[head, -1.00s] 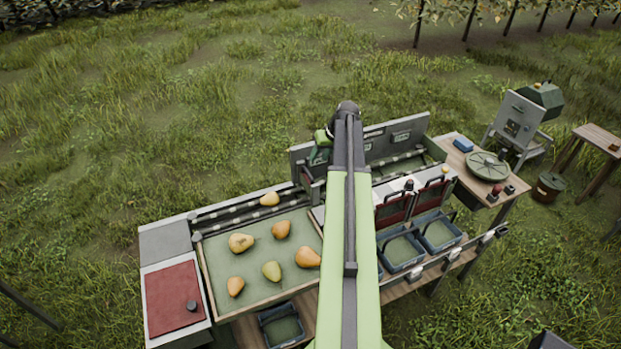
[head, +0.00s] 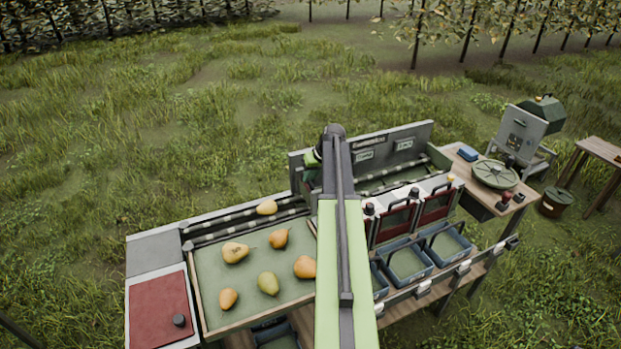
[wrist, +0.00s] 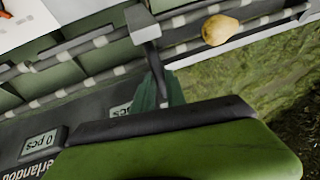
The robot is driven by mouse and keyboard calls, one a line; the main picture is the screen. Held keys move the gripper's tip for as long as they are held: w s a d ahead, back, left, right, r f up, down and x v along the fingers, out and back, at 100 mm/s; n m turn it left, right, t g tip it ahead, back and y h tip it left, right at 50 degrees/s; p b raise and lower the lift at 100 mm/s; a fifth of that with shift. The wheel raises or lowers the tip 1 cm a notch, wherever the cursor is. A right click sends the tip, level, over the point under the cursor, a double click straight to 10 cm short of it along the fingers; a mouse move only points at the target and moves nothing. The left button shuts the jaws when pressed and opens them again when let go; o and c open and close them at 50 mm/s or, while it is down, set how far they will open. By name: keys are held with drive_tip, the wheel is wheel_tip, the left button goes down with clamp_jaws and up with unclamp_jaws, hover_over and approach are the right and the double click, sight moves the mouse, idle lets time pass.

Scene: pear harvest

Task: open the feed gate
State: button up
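A grey upright with a flat top (wrist: 143,25) stands across the roller lane in the wrist view, close to a yellow pear (wrist: 221,30); it looks like the feed gate, but I cannot be sure. In the head view my arm hides most of that spot. The pear (head: 267,207) lies on the rollers just left of it. My gripper (head: 312,158) is over the lane near the back board, largely hidden behind my arm. In the wrist view its green body with a dark edge fills the bottom; I cannot see whether its fingers are apart.
Several pears lie on the green sorting tray (head: 210,290) at the left. A red panel with a dark knob (head: 160,310) is beside it. Red gates (head: 436,205) stand behind blue crates (head: 447,240) on the right. A round green lid (head: 494,174) lies on the side table. Grass behind is clear.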

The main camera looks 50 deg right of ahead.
clamp_jaws()
idle(1.0)
wheel_tip(320, 180, up, 8)
drive_tip(key=p, duration=0.7)
drive_tip(key=shift+f+p, duration=0.2)
drive_tip(key=shift+p, duration=0.1)
drive_tip(key=shift+f, duration=0.15)
drive_tip(key=o, duration=0.5)
unclamp_jaws()
